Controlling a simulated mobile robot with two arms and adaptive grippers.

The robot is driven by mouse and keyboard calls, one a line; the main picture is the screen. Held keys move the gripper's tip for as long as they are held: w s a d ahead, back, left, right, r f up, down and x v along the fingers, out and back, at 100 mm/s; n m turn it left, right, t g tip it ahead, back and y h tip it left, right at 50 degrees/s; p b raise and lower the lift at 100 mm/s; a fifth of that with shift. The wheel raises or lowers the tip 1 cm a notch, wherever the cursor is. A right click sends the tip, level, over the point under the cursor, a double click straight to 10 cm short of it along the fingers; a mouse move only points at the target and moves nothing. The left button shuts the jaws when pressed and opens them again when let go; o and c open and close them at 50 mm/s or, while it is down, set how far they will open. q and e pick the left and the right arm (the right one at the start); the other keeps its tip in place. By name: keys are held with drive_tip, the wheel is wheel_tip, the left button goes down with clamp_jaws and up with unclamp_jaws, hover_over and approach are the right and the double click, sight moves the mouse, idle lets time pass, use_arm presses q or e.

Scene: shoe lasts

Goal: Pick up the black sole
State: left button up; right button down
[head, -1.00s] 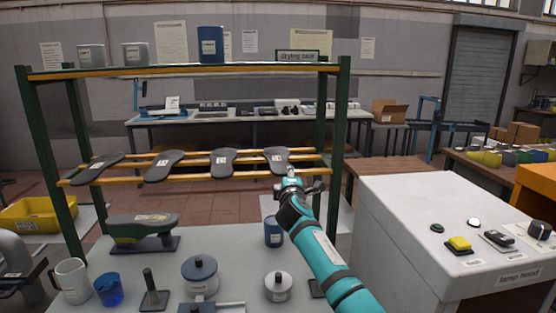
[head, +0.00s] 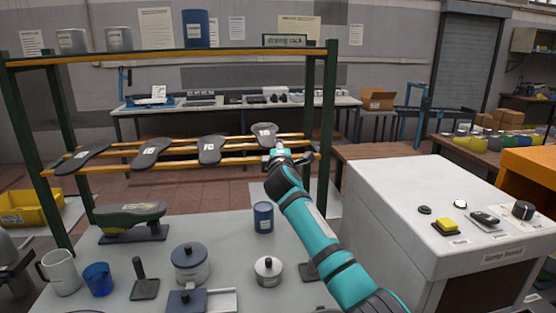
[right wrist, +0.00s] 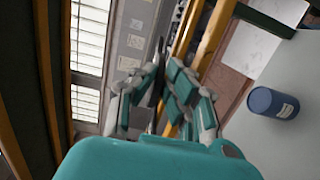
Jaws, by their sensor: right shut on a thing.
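A black sole (head: 264,130) with a white label is held tilted at the right end of the drying rack's yellow rails, raised above them. My right gripper (head: 279,154) is shut on its near end. In the right wrist view the fingers (right wrist: 156,88) close from both sides on the sole (right wrist: 158,58), which shows as a thin dark edge. Three similar dark soles rest across the rails: one next to it (head: 210,150), one in the middle (head: 151,153) and one at the left (head: 82,157). My left gripper is out of view.
The rack's green post (head: 328,110) stands close right of the held sole, and its top shelf (head: 170,56) is above. Below are a blue can (head: 263,217), pots (head: 190,263) and a green last (head: 130,218). A white cabinet (head: 400,210) stands right.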

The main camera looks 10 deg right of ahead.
drive_tip(key=s+a+r+b, duration=0.1)
drive_tip(key=s+a+b, duration=0.1)
drive_tip(key=s, duration=1.3)
drive_tip(key=shift+a+b, duration=0.2)
drive_tip(key=shift+b, duration=0.2)
drive_tip(key=c, duration=2)
unclamp_jaws()
drive_tip(key=shift+r, duration=0.1)
clamp_jaws()
